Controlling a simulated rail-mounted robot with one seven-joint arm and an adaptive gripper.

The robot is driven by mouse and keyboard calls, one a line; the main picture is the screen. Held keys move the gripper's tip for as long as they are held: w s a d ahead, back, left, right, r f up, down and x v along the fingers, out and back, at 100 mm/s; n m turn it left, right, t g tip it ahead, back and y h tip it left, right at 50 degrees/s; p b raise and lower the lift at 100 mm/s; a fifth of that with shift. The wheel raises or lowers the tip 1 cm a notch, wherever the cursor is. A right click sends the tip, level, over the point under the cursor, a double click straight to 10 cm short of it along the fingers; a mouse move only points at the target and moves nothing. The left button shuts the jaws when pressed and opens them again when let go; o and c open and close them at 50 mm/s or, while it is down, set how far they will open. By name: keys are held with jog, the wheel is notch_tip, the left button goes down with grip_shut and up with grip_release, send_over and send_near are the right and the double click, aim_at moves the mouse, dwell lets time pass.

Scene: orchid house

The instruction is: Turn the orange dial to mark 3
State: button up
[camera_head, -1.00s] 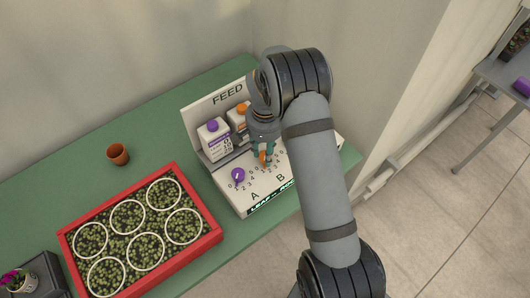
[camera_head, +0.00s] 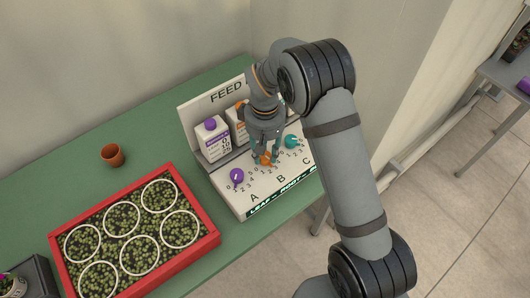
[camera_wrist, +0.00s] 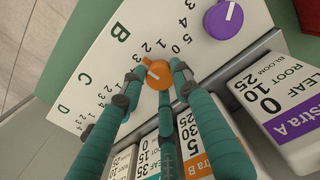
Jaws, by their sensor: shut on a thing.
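A purple dial (camera_head: 237,176) and a teal dial (camera_head: 291,141) flank the orange one. White cartons (camera_head: 213,139) stand behind the dials. A red-framed seed tray (camera_head: 213,238) and a terracotta pot (camera_head: 112,155) are on the green table (camera_head: 75,178) to the left.

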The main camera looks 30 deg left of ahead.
jog(key=shift+n, duration=0.6)
jog(key=o, duration=1.2)
jog(key=shift+c, duration=0.2)
notch_tip(320, 180, up, 12)
jog(key=shift+r, duration=0.1)
